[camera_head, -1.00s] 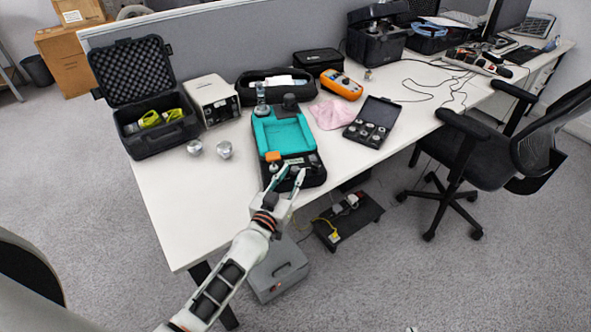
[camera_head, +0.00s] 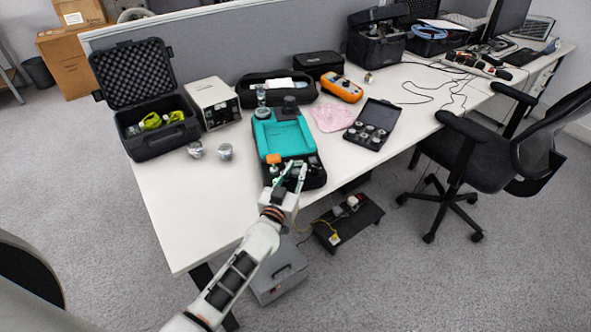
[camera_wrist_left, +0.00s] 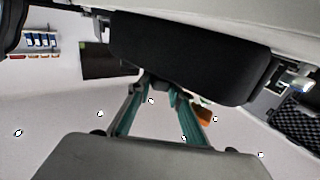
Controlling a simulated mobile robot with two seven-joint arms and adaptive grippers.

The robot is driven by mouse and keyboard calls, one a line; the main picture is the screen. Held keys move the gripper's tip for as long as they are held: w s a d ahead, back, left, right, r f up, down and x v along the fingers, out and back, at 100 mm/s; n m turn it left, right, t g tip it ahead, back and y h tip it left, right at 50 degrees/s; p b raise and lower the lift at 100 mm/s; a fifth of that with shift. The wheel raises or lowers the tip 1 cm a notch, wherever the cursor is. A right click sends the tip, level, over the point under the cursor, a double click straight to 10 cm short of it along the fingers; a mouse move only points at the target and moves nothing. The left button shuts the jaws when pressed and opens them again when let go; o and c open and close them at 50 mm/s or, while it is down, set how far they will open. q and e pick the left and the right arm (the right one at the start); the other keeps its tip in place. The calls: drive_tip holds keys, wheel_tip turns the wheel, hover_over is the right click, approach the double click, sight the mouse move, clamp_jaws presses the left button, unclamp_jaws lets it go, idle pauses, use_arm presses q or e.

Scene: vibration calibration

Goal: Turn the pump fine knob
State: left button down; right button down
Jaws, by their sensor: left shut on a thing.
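The pump (camera_head: 283,137), a black case with a teal tray-like top, sits at the front edge of the white desk. An orange part (camera_head: 274,158) shows on its near side. My left gripper (camera_head: 294,167) is at the pump's near face, shut on a small part there. I take this to be the fine knob, but the fingers and the pump's body hide it. In the left wrist view the teal-lined fingers (camera_wrist_left: 164,92) converge under a large black body (camera_wrist_left: 190,55). My right gripper is not in view.
An open black case (camera_head: 160,140) and a beige box instrument (camera_head: 213,100) stand left of the pump. Two metal weights (camera_head: 225,151) lie nearby. The desk's front left is clear.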

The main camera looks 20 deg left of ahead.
use_arm(q)
drive_tip(key=shift+r+n+y+p, duration=0.15)
drive_tip(key=shift+n+y+p, duration=0.5)
drive_tip(key=shift+y, duration=0.25)
drive_tip(key=shift+n+y+p, duration=0.25)
drive_tip(key=shift+y+p, duration=0.05)
drive_tip(key=shift+y, duration=0.2)
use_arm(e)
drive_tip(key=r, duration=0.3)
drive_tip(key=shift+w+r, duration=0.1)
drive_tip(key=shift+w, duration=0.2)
use_arm(q)
drive_tip(key=shift+f, duration=0.2)
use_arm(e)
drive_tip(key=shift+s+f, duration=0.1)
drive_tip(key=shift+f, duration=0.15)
use_arm(q)
drive_tip(key=c, duration=2.1)
unclamp_jaws()
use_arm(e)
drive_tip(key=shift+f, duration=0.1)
use_arm(q)
drive_tip(key=shift+s, duration=0.15)
drive_tip(key=s, duration=0.4)
drive_tip(key=s+d, duration=0.1)
drive_tip(key=s, duration=0.2)
drive_tip(key=shift+s, duration=0.1)
